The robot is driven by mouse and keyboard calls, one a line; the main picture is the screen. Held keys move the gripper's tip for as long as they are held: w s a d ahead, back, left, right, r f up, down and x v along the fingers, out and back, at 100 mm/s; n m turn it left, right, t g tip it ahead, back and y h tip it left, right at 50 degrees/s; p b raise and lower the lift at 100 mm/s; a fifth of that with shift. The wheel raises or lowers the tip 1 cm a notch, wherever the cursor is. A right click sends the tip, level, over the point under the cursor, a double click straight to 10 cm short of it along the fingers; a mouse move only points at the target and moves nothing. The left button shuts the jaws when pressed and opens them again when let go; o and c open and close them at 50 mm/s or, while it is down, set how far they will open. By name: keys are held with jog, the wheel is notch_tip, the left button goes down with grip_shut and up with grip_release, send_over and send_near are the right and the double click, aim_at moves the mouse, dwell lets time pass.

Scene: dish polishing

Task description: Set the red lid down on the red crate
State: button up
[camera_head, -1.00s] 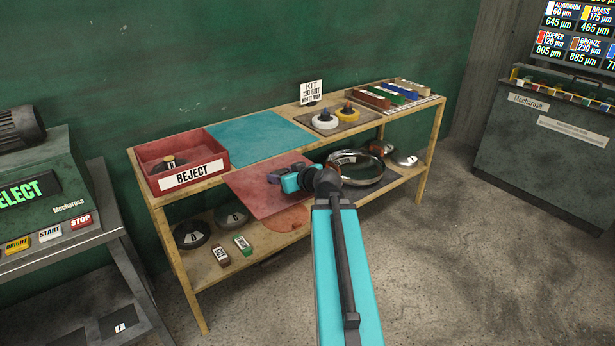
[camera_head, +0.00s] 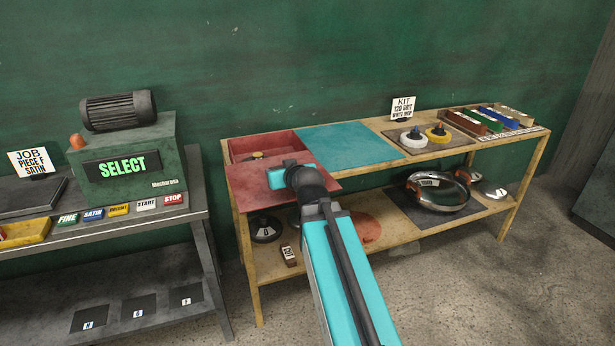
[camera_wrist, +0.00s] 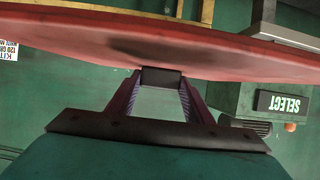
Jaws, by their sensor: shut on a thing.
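The red lid (camera_head: 245,187) is a flat red panel held by my gripper (camera_head: 276,176) in the head view. It hangs in front of the red crate (camera_head: 270,138) and overlaps it in the picture, hiding the crate's front wall and label. The crate's back wall and part of its inside still show, with a small dark piece (camera_head: 254,156) in it. I cannot tell whether lid and crate touch. In the wrist view the lid (camera_wrist: 225,50) spans the top, and my gripper (camera_wrist: 160,78) is shut at its edge.
The crate stands at the left end of a wooden bench beside a teal mat (camera_head: 350,147). Polishing wheels (camera_head: 438,134) and a kit sign (camera_head: 403,107) are further right. A machine with a SELECT display (camera_head: 122,166) stands left of the bench, across a gap.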

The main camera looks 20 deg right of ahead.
notch_tip(320, 180, up, 4)
send_over(242, 185)
jog(key=shift+r, duration=0.2)
